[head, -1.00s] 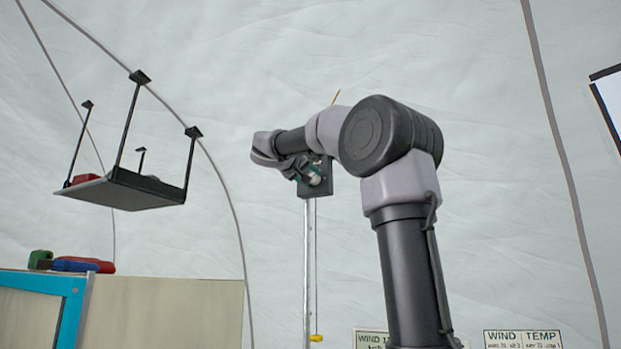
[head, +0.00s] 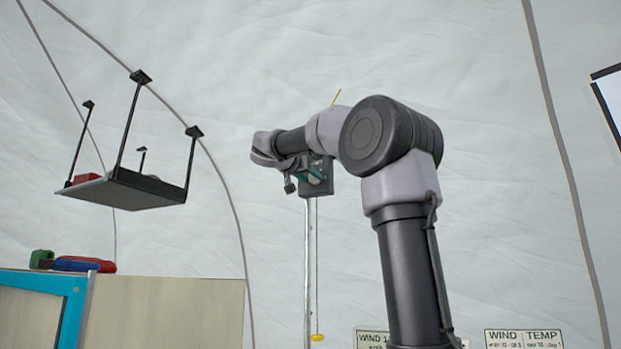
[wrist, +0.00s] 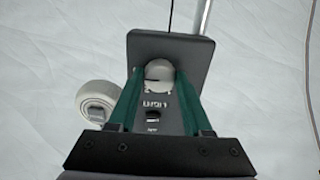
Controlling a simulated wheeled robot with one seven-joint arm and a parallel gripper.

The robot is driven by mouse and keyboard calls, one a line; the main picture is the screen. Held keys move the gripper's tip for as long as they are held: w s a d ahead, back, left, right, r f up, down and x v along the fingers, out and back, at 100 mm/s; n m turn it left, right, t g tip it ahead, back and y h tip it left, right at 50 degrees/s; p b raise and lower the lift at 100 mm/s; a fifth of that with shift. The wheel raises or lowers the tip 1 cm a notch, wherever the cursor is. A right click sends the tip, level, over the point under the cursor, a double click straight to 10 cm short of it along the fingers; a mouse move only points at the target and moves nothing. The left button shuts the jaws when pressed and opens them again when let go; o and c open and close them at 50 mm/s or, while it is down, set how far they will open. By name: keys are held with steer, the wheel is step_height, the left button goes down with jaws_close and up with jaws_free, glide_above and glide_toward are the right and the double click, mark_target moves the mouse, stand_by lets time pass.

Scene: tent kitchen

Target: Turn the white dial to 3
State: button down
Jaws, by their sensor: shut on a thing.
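A dark grey plate (wrist: 195,50) on a metal pole carries a white rounded knob (wrist: 159,71), which I take for the white dial. In the wrist view my gripper (wrist: 158,76) has its two green fingers on either side of this knob, shut on it. Lettering on the plate below the knob is turned and hard to read, and no number 3 can be made out. In the head view my gripper (head: 314,174) is at the plate (head: 322,190), with the dial mostly hidden.
A white ribbed round thing (wrist: 97,100) sits left of the fingers. A cord with a yellow pull (head: 317,337) hangs beside the pole (head: 307,260). A black hanging shelf (head: 125,190) is at upper left. A cabinet (head: 165,310) stands at lower left.

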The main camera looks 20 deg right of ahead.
steer(key=shift+f, duration=0.15)
steer(key=shift+c, duration=1.8)
jaws_free()
steer(key=shift+a, duration=0.1)
steer(key=v, duration=1)
steer(key=shift+s+a, duration=0.2)
steer(key=shift+s, duration=0.05)
